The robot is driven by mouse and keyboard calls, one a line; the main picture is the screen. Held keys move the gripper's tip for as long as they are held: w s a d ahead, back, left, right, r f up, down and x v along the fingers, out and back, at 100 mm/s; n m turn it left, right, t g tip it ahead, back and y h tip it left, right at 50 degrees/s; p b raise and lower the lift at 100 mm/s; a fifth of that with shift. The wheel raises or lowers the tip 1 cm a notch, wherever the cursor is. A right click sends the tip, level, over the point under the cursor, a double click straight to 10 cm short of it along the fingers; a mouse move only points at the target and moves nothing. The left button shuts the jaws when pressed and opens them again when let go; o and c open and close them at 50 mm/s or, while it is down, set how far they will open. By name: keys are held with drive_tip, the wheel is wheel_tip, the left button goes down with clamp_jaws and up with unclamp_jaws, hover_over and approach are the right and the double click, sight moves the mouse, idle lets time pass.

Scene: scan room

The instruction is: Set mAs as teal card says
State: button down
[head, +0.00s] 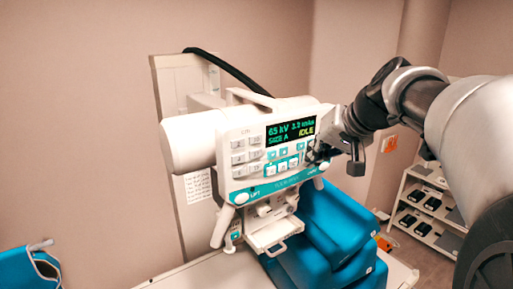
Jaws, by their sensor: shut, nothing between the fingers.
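The white control unit (236,148) hangs over the table with its panel facing me. Its dark display (290,130) reads 65 kV, what looks like 3.2 mAs, SIZE A and IDLE; the mAs digits are blurred. White and teal buttons (283,157) lie under the display, and grey keys (245,150) are on its left. My gripper (316,157) is shut and empty at the panel's right edge, close to the buttons there, hiding part of them. I cannot tell whether it touches. I cannot make out a teal card.
A white written sheet (198,186) hangs behind the unit at left. Blue cushions (335,225) lie below it at right. A shelf rack (428,208) with dark items stands at right. A blue item (28,268) is at lower left. An orange sign (389,144) is on the wall.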

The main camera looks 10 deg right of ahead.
drive_tip(key=shift+s+d+b, duration=0.25)
drive_tip(key=shift+s+b, duration=0.1)
drive_tip(key=shift+s, duration=0.45)
drive_tip(key=shift+s+d+b, duration=0.3)
drive_tip(key=shift+s+b, duration=0.05)
drive_tip(key=shift+s, duration=0.4)
drive_tip(key=shift+s+d+b, duration=0.25)
drive_tip(key=shift+s+b, duration=0.1)
drive_tip(key=shift+s, duration=0.45)
idle(0.4)
